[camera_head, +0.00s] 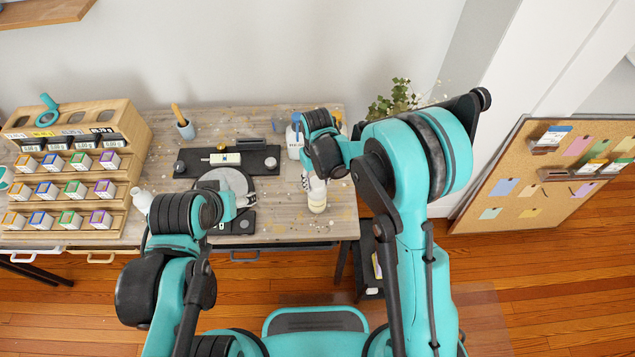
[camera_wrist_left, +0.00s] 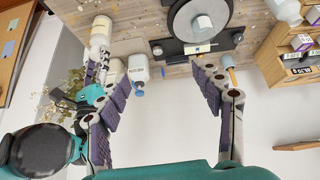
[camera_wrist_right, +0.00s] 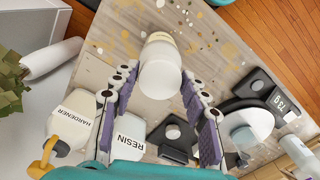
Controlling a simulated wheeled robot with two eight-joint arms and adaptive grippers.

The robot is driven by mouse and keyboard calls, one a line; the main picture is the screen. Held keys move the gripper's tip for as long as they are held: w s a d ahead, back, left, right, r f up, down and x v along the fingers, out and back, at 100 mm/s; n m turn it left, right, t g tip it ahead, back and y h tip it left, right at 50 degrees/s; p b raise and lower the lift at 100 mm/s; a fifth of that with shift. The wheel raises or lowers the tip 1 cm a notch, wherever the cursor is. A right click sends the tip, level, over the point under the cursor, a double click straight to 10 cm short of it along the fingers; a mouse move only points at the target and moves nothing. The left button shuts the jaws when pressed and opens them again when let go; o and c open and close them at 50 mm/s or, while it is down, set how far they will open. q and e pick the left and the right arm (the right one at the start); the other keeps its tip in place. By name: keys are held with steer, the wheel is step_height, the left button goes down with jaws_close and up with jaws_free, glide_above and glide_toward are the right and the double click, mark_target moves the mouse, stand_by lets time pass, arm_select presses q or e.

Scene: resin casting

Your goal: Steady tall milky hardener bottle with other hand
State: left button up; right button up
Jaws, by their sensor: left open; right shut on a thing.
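The tall milky bottle (camera_head: 317,200) stands near the table's front right. It looks translucent white with a cream-coloured band. My right gripper (camera_head: 314,182) is shut on it; in the right wrist view the bottle (camera_wrist_right: 160,75) sits between the two fingers (camera_wrist_right: 158,90). No label on it is readable. The left wrist view shows the bottle (camera_wrist_left: 99,38) with the right fingers (camera_wrist_left: 98,68) at it. My left gripper (camera_head: 245,200) is open and empty near the scale, left of and apart from the bottle; its spread fingers (camera_wrist_left: 162,78) show in the left wrist view.
Jugs marked HARDENER (camera_wrist_right: 74,118) and RESIN (camera_wrist_right: 129,138) stand behind the bottle. A black scale (camera_wrist_right: 258,85) with a round plate is to the left in the head view. A rack (camera_head: 130,115) of small boxes fills the table's left. A plant (camera_head: 395,100) is beyond the right edge.

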arm_select(q)
steer(key=w+d+f+n+g+h, duration=0.3)
steer(key=w+d+n, duration=0.15)
steer(key=w, duration=0.35)
steer(key=w+d+f+n+g+h, duration=0.25)
steer(key=w+f+n, duration=0.2)
steer(key=w, duration=0.45)
steer(key=n+g+h, duration=0.5)
steer(key=h, duration=0.1)
glide_toward(314, 200)
steer(key=w+f, duration=0.1)
steer(key=f, duration=0.1)
steer(key=w+f, duration=0.2)
steer(key=shift+w+f, duration=0.25)
steer(key=shift+w, duration=0.1)
steer(key=shift+s+d+f, duration=0.15)
steer(key=shift+s+f, duration=0.1)
steer(key=shift+f, duration=0.3)
steer(key=shift+s+d+f, duration=0.1)
steer(key=shift+d+f, duration=0.05)
steer(key=shift+d, duration=0.05)
steer(key=x, duration=0.9)
steer(key=shift+d, duration=0.1)
